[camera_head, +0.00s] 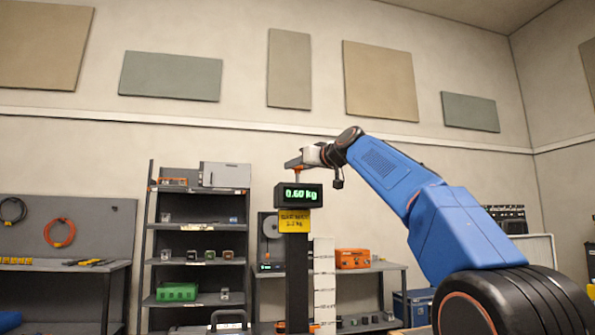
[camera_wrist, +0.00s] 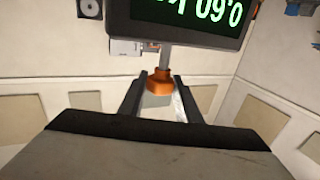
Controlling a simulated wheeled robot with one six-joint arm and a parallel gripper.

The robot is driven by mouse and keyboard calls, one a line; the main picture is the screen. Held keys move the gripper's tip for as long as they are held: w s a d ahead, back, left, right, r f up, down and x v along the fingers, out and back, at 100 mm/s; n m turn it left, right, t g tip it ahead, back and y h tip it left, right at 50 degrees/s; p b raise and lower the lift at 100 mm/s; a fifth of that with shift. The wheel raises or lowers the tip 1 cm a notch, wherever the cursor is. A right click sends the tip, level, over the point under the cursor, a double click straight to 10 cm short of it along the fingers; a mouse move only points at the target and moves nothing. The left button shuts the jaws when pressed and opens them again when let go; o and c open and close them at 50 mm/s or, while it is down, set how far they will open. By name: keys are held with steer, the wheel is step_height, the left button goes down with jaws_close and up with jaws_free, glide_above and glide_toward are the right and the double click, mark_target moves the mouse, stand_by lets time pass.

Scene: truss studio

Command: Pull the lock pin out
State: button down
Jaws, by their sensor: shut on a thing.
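My gripper (camera_head: 296,163) reaches in from the right, above the display box (camera_head: 298,195), which reads 0.60 kg. In the wrist view my gripper's dark fingers (camera_wrist: 160,86) are shut on an orange knob (camera_wrist: 159,79) at the end of a grey rod (camera_wrist: 165,58). In that view the rod runs toward the display box (camera_wrist: 190,14), whose reading appears upside down. In the head view the rod (camera_head: 297,176) stands upright between the gripper and the box top. No other pin shows; I cannot tell for certain that this rod is the lock pin.
A yellow sign (camera_head: 294,221) hangs under the display box on a dark post (camera_head: 297,270). A pale column (camera_head: 324,285) stands beside the post. A dark shelf unit (camera_head: 202,239) stands behind to the left, and a workbench with an orange case (camera_head: 353,258) to the right.

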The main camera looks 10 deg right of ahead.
steer(key=shift+r, duration=0.25)
steer(key=c, duration=1.3)
jaws_free()
steer(key=shift+s, duration=0.1)
steer(key=shift+d, duration=0.1)
steer(key=v, duration=1.7)
steer(key=shift+s+f, duration=0.1)
